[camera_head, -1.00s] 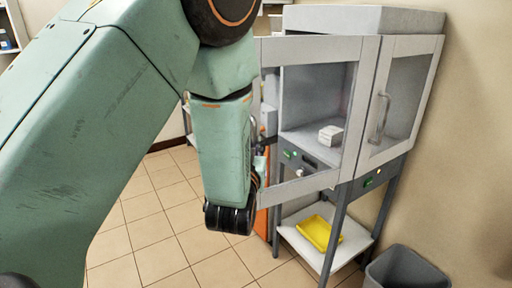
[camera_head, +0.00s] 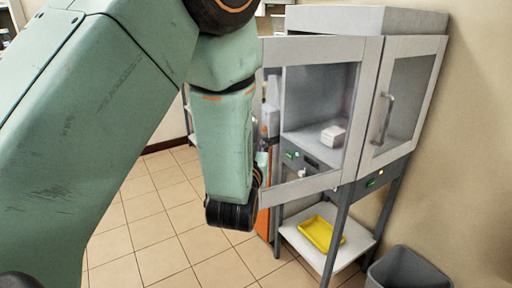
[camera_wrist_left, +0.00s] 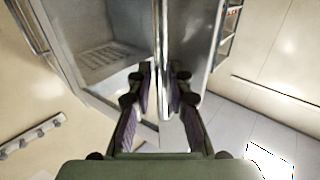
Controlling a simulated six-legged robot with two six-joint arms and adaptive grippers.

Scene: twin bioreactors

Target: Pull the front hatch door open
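The cabinet (camera_head: 365,18) has two glazed, pale-framed doors. The front hatch door (camera_head: 369,105) on the left stands ajar, swung out toward me. Its free left edge is partly behind my left arm. My left gripper (camera_head: 258,180) is at that edge in the head view, mostly hidden by its own wrist. In the left wrist view my left gripper (camera_wrist_left: 162,72) has its fingers apart, on either side of the narrow door edge (camera_wrist_left: 161,30). I cannot tell if the fingers touch the door. My right gripper is not in view.
The right door (camera_head: 416,75) is shut and carries a grey handle (camera_head: 384,118). A yellow tray (camera_head: 322,234) lies on the lower shelf. A grey bin (camera_head: 408,270) stands at the front right. Tiled floor at left is clear.

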